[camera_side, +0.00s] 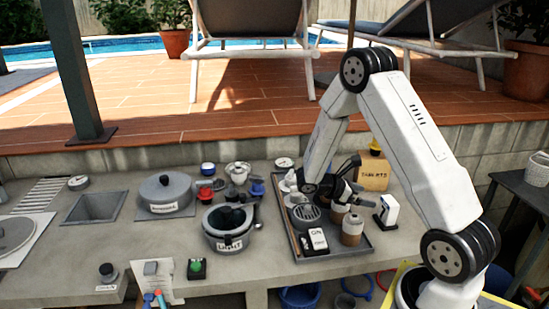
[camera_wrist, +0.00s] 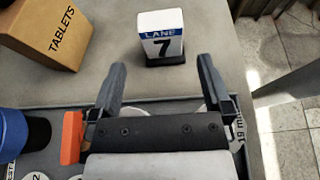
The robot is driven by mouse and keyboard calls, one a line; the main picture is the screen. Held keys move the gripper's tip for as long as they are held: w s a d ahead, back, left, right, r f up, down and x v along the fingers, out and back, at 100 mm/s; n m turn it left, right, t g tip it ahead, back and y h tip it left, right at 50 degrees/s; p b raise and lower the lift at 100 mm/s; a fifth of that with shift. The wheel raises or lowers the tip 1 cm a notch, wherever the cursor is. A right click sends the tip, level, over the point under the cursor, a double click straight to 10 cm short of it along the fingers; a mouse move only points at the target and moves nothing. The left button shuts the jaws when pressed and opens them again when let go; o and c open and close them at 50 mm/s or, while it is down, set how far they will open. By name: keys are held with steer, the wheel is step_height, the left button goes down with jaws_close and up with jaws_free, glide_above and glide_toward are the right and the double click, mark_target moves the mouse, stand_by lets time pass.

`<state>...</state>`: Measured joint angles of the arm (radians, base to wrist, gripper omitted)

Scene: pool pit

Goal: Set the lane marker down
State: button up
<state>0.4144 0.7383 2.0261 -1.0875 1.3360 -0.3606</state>
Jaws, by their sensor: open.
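The lane marker is a small white block with a blue band reading LANE, a black 7 and a dark base. In the wrist view the lane marker (camera_wrist: 163,38) stands upright on the grey counter, ahead of my fingertips and roughly centred between them. In the side view the lane marker (camera_side: 387,211) stands just right of the tray. My gripper (camera_wrist: 161,70) is open, with a finger on either side and nothing held between them. In the side view my gripper (camera_side: 345,192) is over the tray's right part, partly hidden by my arm and small items.
A cardboard TABLETS box (camera_wrist: 45,30) stands left of the marker. A LIGHT pot (camera_side: 229,228) sits left of the tray. The counter's right edge is close to the marker.

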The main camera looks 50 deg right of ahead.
steer(key=w+a+r+m+t+y, duration=0.1)
steer(key=a+m+t+y, duration=0.3)
steer(key=a, duration=0.9)
steer(key=w+a+r+m+t+y, duration=0.2)
steer(key=a+m+t+y, duration=0.3)
steer(key=a, duration=0.9)
steer(key=w+t, duration=0.1)
steer(key=t, duration=0.2)
steer(key=shift+w+a+r+y, duration=0.15)
steer(key=shift+r+y, duration=0.1)
steer(key=shift+y, duration=0.05)
